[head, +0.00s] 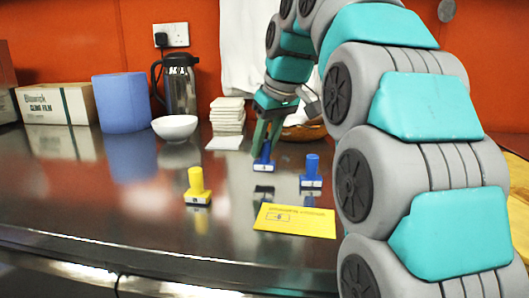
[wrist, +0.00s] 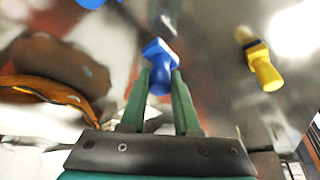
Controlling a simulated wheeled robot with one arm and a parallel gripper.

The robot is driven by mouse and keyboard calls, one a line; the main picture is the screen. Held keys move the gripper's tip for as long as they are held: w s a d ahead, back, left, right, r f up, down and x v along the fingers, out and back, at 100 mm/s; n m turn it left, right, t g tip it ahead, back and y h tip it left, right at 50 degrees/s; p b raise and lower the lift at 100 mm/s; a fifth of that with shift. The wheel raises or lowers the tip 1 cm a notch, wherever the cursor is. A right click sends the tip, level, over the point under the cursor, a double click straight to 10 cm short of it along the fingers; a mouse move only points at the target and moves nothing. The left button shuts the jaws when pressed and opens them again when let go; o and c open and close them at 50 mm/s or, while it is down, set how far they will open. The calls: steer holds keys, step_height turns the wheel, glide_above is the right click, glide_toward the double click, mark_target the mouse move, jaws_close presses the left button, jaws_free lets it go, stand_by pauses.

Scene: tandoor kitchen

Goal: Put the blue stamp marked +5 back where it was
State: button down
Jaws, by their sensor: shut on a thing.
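My gripper (head: 265,135) is shut on a blue stamp (head: 264,160), upright at the back of the steel counter, behind the other stamps. In the wrist view the blue stamp (wrist: 160,82) sits between the green fingertips (wrist: 161,85). I cannot tell whether its base touches the counter. A second blue stamp (head: 311,172) stands to its right and nearer; part of it shows at the top of the wrist view (wrist: 92,3). A yellow stamp (head: 197,188) stands to the left. The marks on the stamps are too small to read.
A yellow card (head: 295,220) lies at the front of the counter (head: 120,215). Behind stand stacked white papers (head: 227,115), a white bowl (head: 175,127), a flask (head: 179,85), a blue roll (head: 121,102) and a box (head: 57,103). A brown bowl (head: 303,132) is close behind my gripper.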

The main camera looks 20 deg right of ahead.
mark_target(268, 142)
steer(key=shift+f, duration=0.95)
steer(key=shift+f, duration=0.15)
steer(key=c, duration=0.6)
jaws_free()
steer(key=shift+c, duration=0.2)
steer(key=p+v, duration=0.1)
steer(key=v, duration=0.6)
steer(key=shift+s+r, duration=0.15)
steer(key=shift+r, duration=0.2)
